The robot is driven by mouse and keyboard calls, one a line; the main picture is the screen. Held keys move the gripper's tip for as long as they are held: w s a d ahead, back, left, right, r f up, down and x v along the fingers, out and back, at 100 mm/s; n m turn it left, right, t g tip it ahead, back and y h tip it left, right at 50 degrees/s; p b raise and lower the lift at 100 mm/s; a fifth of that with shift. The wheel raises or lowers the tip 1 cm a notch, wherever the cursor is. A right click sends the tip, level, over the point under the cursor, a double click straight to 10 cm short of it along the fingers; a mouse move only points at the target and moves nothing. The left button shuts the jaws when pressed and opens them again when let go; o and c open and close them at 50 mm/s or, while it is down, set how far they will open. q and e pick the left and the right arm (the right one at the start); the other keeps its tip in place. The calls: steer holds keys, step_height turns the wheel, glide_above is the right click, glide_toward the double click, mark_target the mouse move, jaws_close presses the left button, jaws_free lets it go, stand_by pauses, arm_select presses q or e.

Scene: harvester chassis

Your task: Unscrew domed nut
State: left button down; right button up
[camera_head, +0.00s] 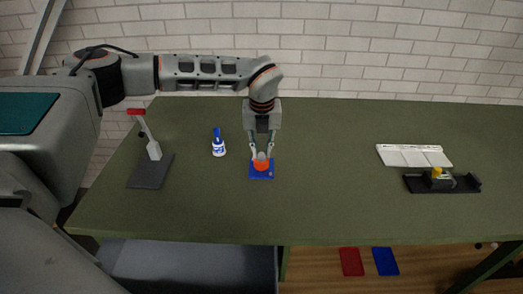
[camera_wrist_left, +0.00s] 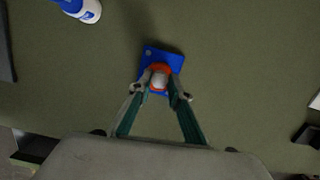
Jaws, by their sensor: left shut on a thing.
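The domed nut (camera_wrist_left: 159,77) shows as a light grey rounded top above an orange-red round part (camera_wrist_left: 163,67) on a small blue square plate (camera_wrist_left: 175,61). In the head view the orange part (camera_head: 261,165) and the blue plate (camera_head: 256,175) lie near the middle of the green table. My left gripper (camera_head: 262,156) points down from above, its fingers on either side of the grey nut. It is shut on the nut; the fingers partly hide it and the plate. My right gripper is in neither view.
A blue-and-white bottle (camera_head: 218,147) stands just left of the plate. Farther left is a red-handled lever stand (camera_head: 150,175). A white tray (camera_head: 414,156) and a black fixture with a yellow part (camera_head: 442,184) lie at the right. The table (camera_head: 330,200) between is clear.

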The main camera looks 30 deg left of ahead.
arm_select(q)
steer(key=n+b, duration=0.1)
steer(key=n, duration=0.2)
steer(key=shift+f+b, duration=0.15)
steer(key=shift+b, duration=0.2)
steer(key=shift+n+g+y, duration=0.3)
steer(key=shift+n, duration=0.5)
steer(key=shift+n+b, duration=0.65)
steer(key=shift+n, duration=0.25)
steer(key=n, duration=0.3)
steer(key=shift+g, duration=0.3)
